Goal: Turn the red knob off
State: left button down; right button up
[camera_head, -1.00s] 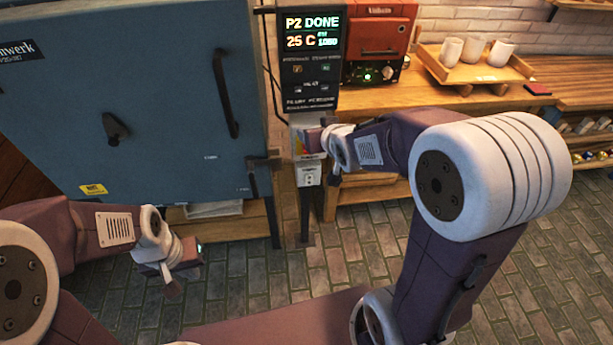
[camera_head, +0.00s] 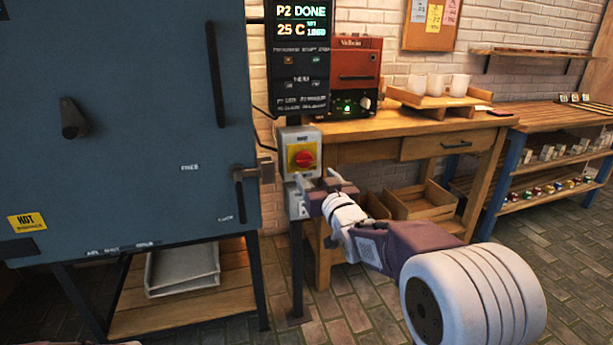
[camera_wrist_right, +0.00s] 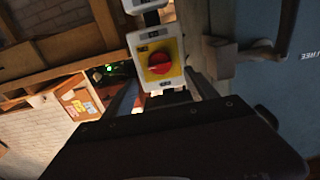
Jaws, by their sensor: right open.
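The red knob (camera_head: 304,158) sits on a yellow plate on a grey switch box (camera_head: 287,134), mounted on a post beside the blue kiln. It also shows in the right wrist view (camera_wrist_right: 159,63), with its grip bar lying roughly across that picture. My right gripper (camera_head: 318,183) is open and empty, just below the knob in the head view and apart from it. In the right wrist view, its fingers (camera_wrist_right: 160,98) point toward the switch box. My left gripper is out of view.
The blue kiln (camera_head: 125,120) with its latch handle (camera_head: 246,173) stands close left of the switch box. A display panel (camera_head: 300,50) is above. A wooden workbench (camera_head: 370,128) with a red small oven (camera_head: 356,66) and a tray of cups (camera_head: 435,100) is behind to the right.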

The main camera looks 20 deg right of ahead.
aim_at(306, 164)
jog(key=w, duration=0.4)
jog(key=w+b, duration=0.1)
jog(key=w, duration=0.2)
jog(key=shift+w+a+f+b, duration=0.15)
jog(key=shift+w+b, duration=0.15)
jog(key=shift+w, duration=0.65)
jog(key=c, duration=1.3)
jog(key=shift+c, duration=0.2)
